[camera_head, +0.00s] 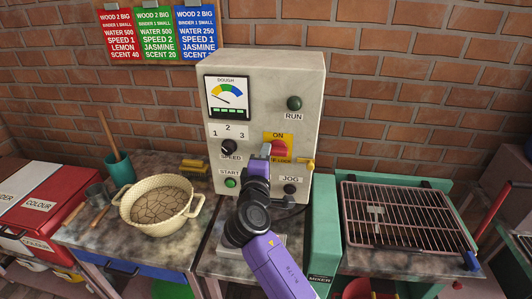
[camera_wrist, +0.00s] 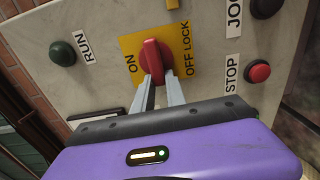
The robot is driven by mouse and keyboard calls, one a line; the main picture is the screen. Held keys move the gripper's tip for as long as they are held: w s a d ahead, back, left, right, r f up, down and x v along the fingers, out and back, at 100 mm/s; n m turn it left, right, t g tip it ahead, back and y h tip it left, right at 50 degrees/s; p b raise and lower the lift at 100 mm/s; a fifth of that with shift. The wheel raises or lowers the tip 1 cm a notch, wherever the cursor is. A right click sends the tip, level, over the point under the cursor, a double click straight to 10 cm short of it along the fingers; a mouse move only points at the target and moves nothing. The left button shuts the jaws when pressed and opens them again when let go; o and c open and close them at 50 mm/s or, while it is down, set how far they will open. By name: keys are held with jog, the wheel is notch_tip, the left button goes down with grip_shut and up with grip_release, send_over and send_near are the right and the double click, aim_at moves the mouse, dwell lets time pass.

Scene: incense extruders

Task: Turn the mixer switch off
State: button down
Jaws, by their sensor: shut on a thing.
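The mixer switch is a red rotary knob (camera_head: 281,148) on a yellow plate (camera_wrist: 184,38) marked ON and OFF LOCK. It sits on the front of the grey control box (camera_head: 308,90). In the wrist view, the red knob (camera_wrist: 152,56) stands between ON on the left and OFF LOCK on the right. My gripper (camera_wrist: 160,78) is shut on the knob, its two fingers at the knob's near end. In the head view, my gripper (camera_head: 265,151) reaches the box from below and hides part of the plate. I cannot tell the knob's exact setting.
The box also carries a green RUN button (camera_head: 294,103), a speed dial (camera_head: 229,147), a green START button (camera_head: 231,182) and a red STOP button (camera_wrist: 259,71). A cream bowl (camera_head: 133,196) stands left of my arm. A wire rack (camera_head: 400,210) lies on the right.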

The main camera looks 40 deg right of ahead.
jog(key=shift+f, duration=0.1)
jog(key=c, duration=1.4)
grip_release()
jog(key=shift+o, duration=0.2)
jog(key=b+v, duration=0.2)
jog(key=v, duration=0.6)
